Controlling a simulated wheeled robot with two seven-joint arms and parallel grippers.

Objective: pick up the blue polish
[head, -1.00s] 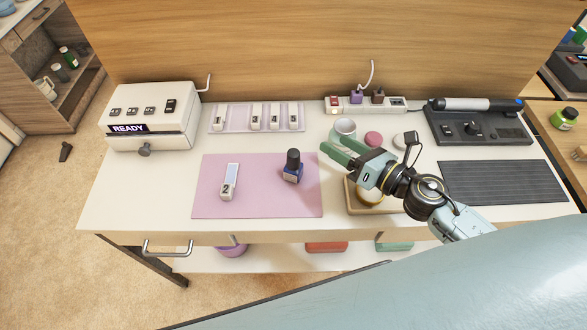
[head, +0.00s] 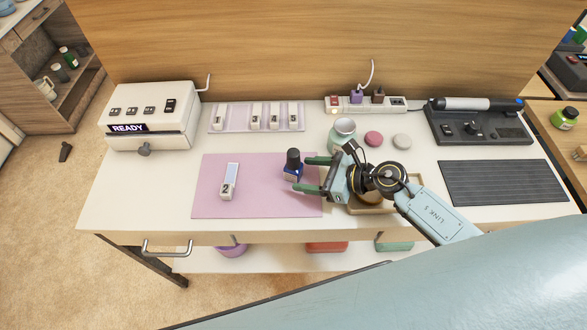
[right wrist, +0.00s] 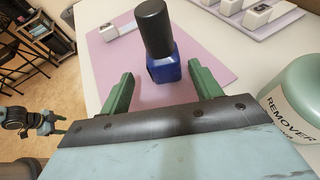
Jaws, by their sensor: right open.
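The blue polish is a blue bottle (head: 292,173) with a tall black cap, upright on the pink mat (head: 260,205). My right gripper (head: 303,175) is open, just to the right of the bottle, with its green fingers pointing left at it. In the right wrist view the blue polish (right wrist: 166,70) stands in line with the gap between the fingertips (right wrist: 161,78), with no visible contact. What seems to be my left gripper (right wrist: 57,128) shows small at the left edge there; the head view does not show it.
A numbered white tag (head: 229,182) lies on the mat left of the bottle. A remover jar (head: 342,135) stands behind my right gripper, near pink and white discs. A tray of white tags (head: 257,118) is at the back. A wooden tray (head: 372,208) lies under my right arm.

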